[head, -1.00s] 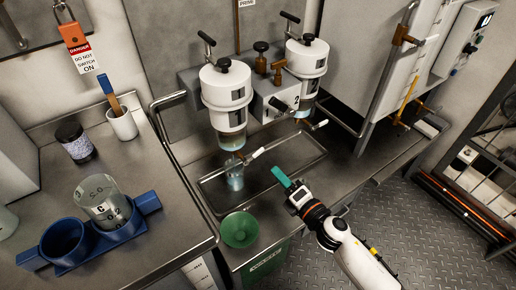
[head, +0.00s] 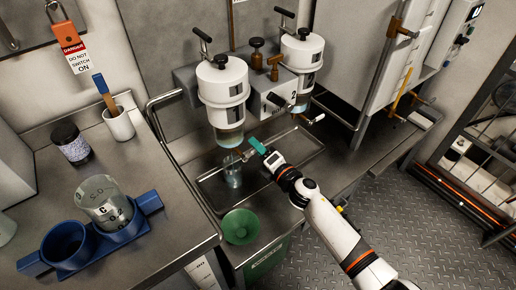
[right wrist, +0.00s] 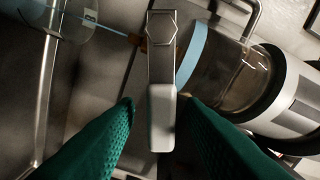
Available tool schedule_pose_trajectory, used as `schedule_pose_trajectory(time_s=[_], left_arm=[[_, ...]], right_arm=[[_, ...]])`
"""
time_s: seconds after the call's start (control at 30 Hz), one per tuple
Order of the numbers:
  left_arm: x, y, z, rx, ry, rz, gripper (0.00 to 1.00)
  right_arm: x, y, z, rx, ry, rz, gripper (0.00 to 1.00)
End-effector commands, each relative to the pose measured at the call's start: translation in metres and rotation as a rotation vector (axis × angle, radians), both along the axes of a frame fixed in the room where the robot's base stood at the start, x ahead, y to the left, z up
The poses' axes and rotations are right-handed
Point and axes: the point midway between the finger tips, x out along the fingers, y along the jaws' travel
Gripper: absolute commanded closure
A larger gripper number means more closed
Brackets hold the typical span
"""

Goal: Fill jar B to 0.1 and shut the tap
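Jar B (head: 232,178) is a small clear jar standing in the steel tray under the left white vessel (head: 222,90). Its "B" label shows in the right wrist view (right wrist: 90,17). A thin pale-blue stream runs from the tap outlet to the jar in that view. The liquid level is too small to read. The tap's metal lever (right wrist: 161,95) points down between my green fingertips. My right gripper (head: 258,147) is open around the lever, one fingertip on each side, with a visible gap. It partly hides the tap in the head view. My left gripper is out of view.
A second vessel (head: 301,55) hangs right. On the left bench are jar C (head: 107,207) in a blue holder (head: 78,262), a dark-lidded jar (head: 70,142) and a white cup (head: 118,124).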

Motion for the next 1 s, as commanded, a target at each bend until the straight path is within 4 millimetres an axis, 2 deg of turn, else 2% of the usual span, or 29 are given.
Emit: schedule_pose_trajectory(time_s=[0.3, 0.37, 0.53, 0.73, 1.0], left_arm=[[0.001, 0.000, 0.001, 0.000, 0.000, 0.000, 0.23], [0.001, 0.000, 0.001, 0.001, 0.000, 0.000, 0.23], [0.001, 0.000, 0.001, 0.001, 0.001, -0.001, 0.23], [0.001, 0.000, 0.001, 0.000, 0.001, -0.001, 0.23], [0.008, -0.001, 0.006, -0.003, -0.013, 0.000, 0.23]], right_arm=[[0.002, 0.002, 0.000, 0.000, 0.000, 0.001, 0.64], [0.002, 0.002, 0.000, 0.000, 0.000, 0.000, 0.72], [0.002, 0.002, 0.000, 0.000, 0.000, 0.000, 1.00], [0.003, 0.001, -0.003, 0.046, 0.036, -0.001, 1.00], [0.004, -0.001, -0.021, 0.328, 0.241, -0.001, 1.00]])
